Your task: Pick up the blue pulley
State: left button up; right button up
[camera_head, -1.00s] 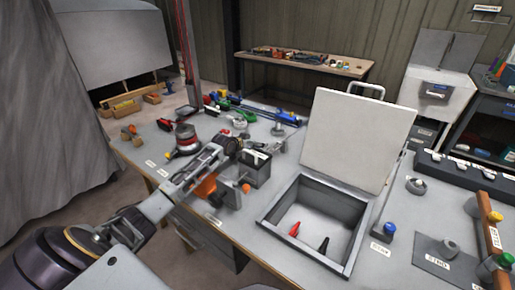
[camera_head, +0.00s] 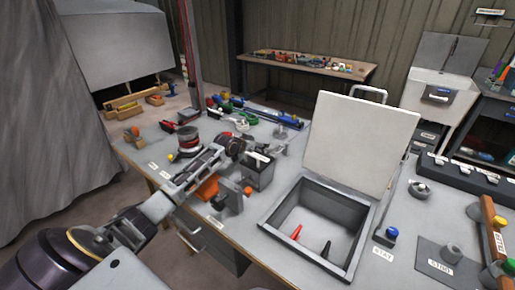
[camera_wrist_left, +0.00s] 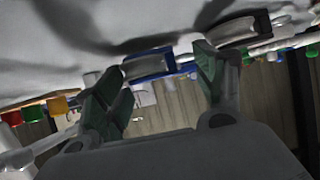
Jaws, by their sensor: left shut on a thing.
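A blue-framed pulley (camera_wrist_left: 148,65) shows in the left wrist view between the fingertips of my left gripper (camera_wrist_left: 163,72). The left gripper is shut on it, with one dark green finger pad on each side. In the head view my left gripper (camera_head: 234,146) is over the bench, beside a dark grey open box. The pulley is hard to make out there, hidden by the gripper and the clutter. My right gripper is not in view.
A grey tray (camera_head: 268,228) with a raised pale lid (camera_head: 348,142) stands right of the arm, holding a red and a black item. A grey box (camera_head: 260,174) and an orange item (camera_head: 207,188) are close to the gripper. Blue and green tools lie behind.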

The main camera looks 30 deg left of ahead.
pick_arm(q)
notch_tip(320, 180, up, 7)
jog(key=shift+r+p, duration=0.15)
jog(key=shift+p, duration=0.3)
jog(key=shift+c, duration=0.2)
jog(key=shift+r, duration=0.9)
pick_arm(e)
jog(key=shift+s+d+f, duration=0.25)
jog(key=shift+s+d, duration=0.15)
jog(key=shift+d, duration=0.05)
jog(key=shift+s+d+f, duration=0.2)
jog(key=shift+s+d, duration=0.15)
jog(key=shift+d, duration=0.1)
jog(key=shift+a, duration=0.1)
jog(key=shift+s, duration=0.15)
